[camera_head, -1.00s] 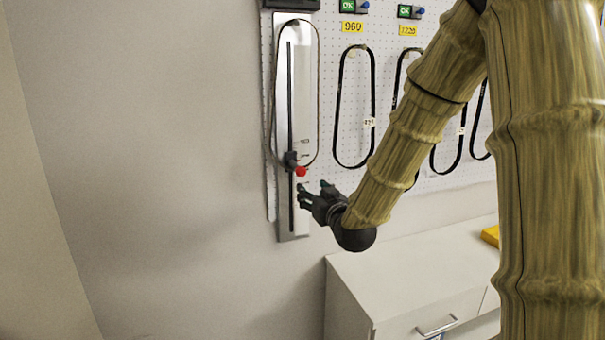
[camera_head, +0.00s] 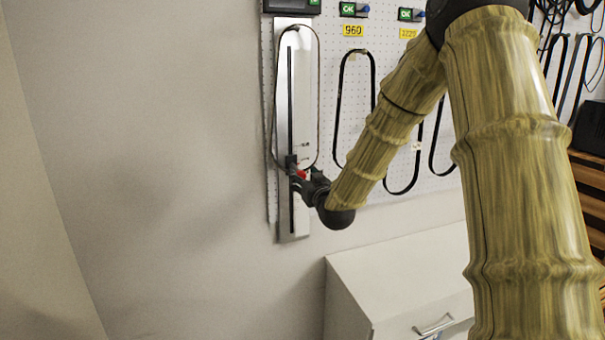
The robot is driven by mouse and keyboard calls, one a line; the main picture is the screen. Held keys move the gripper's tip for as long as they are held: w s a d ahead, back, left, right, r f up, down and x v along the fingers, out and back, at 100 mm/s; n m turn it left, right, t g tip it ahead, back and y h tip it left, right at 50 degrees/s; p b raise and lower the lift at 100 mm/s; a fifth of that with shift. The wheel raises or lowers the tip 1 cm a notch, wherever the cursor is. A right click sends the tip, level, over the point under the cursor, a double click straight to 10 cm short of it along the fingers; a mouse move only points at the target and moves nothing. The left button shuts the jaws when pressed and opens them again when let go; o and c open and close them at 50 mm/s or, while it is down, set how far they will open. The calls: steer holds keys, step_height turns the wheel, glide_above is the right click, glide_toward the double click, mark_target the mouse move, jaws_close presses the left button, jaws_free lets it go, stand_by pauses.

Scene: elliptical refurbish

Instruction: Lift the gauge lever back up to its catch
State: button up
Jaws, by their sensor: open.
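The gauge is a tall pale plate (camera_head: 302,225) on the wall with a dark vertical slot (camera_head: 291,95). A black slider with a red lever end (camera_head: 302,174) sits on the slot, below the middle of the plate. A thin belt loop (camera_head: 318,90) hangs over the plate and reaches down to the slider. My gripper (camera_head: 299,180) is open at the red end, with its fingers around or right beside it. I cannot tell whether they touch it. The catch cannot be made out.
A white pegboard (camera_head: 395,75) with hanging black belts (camera_head: 338,110) and yellow number tags (camera_head: 353,30) is right of the gauge. A dark box (camera_head: 292,5) is above it. A white cabinet (camera_head: 400,275) stands below right. The wall at left is bare.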

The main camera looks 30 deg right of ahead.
steer(key=shift+w+d, duration=0.1)
steer(key=shift+w, duration=0.5)
jaws_close()
steer(key=shift+w, duration=0.1)
